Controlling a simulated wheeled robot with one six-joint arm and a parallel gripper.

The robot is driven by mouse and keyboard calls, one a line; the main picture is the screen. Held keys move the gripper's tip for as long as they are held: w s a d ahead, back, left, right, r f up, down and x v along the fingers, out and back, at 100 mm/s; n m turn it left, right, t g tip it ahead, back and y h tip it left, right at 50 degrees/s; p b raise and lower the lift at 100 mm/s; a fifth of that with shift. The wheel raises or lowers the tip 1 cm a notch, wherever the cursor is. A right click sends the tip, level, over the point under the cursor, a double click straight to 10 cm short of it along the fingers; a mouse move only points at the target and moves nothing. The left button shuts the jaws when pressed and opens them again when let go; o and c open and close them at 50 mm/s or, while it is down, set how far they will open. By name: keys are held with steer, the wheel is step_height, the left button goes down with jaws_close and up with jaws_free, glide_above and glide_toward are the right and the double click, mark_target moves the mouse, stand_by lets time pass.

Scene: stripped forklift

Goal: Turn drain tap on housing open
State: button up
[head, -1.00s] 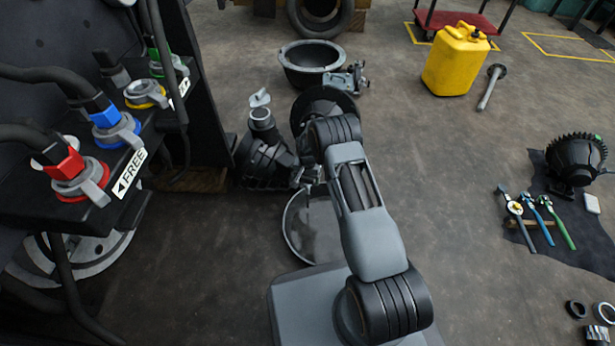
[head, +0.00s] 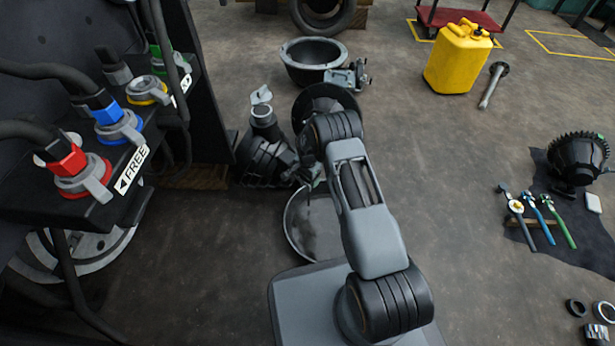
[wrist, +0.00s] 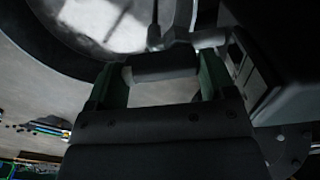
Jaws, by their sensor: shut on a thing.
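The dark ribbed housing (head: 262,160) stands on the floor left of my arm, with an open filler neck on top. My gripper (wrist: 165,72) is low at the housing's right side, partly hidden by my arm in the head view. In the wrist view its green-sided fingers are shut on a dark grey cylindrical piece, which looks like the drain tap's handle (wrist: 165,62). A thin stem and lighter fitting show just beyond it. The tap's exact angle and any flow cannot be told. A round shallow pan (head: 292,228) lies below; its rim also shows in the wrist view (wrist: 45,45).
The forklift side with coloured hose couplings (head: 117,127) rises at left. A grey tub (head: 313,60) and a small metal part (head: 347,76) stand behind my arm. A yellow canister (head: 458,58) is at back right. Tools (head: 540,220) lie on a dark mat. Floor at right centre is clear.

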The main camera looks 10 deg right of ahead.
steer(key=shift+a, duration=0.1)
steer(key=o, duration=0.8)
steer(key=shift+c, duration=0.2)
steer(key=shift+o, duration=0.6)
steer(key=shift+r, duration=0.1)
step_height(320, 180, up, 14)
steer(key=p, duration=0.5)
steer(key=shift+f+p, duration=0.2)
steer(key=shift+p, duration=0.15)
